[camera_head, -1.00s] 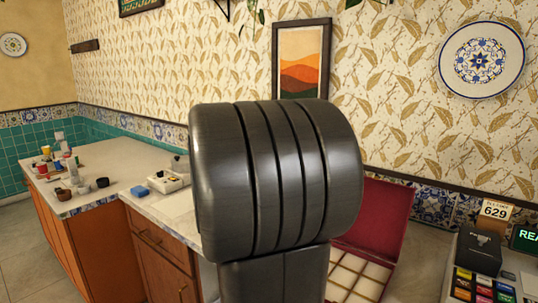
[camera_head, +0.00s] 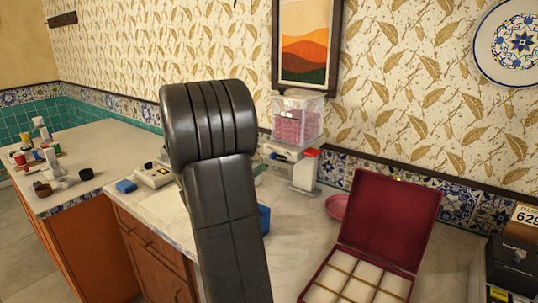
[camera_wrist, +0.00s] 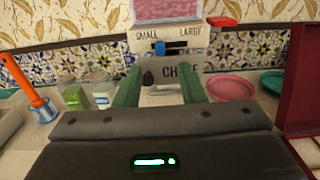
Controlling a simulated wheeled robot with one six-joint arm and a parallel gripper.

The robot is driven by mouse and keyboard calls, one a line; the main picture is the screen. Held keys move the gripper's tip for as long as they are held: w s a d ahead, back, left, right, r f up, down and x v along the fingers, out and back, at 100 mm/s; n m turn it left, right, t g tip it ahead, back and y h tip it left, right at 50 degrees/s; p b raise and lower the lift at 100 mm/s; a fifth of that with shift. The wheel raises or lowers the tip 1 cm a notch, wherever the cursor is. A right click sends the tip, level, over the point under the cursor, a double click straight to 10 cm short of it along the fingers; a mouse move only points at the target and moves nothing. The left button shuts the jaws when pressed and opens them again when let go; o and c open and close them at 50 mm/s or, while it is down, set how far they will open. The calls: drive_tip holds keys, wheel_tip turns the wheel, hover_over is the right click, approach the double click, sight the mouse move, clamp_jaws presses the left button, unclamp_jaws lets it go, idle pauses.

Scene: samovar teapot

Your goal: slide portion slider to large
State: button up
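A white dispenser (camera_head: 303,175) with a clear bin of pink contents (camera_head: 298,120) stands against the back wall. In the wrist view its front panel (camera_wrist: 137,48) reads SMALL at left and LARGE at right. In the head view my arm hides the gripper.
A red lever-like part (camera_wrist: 222,21) juts from the dispenser's right. A pink bowl (camera_wrist: 231,88) and an open red box (camera_head: 390,222) stand to the right. Small jars (camera_wrist: 102,88) and an orange-handled tool (camera_wrist: 25,80) are left.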

sight(271, 156)
drive_tip(key=p+x, duration=0.1)
drive_tip(key=x, duration=0.7)
drive_tip(key=shift+w+d+p, duration=0.15)
drive_tip(key=shift+w+p, duration=0.1)
drive_tip(key=shift+p, duration=0.15)
clamp_jaws()
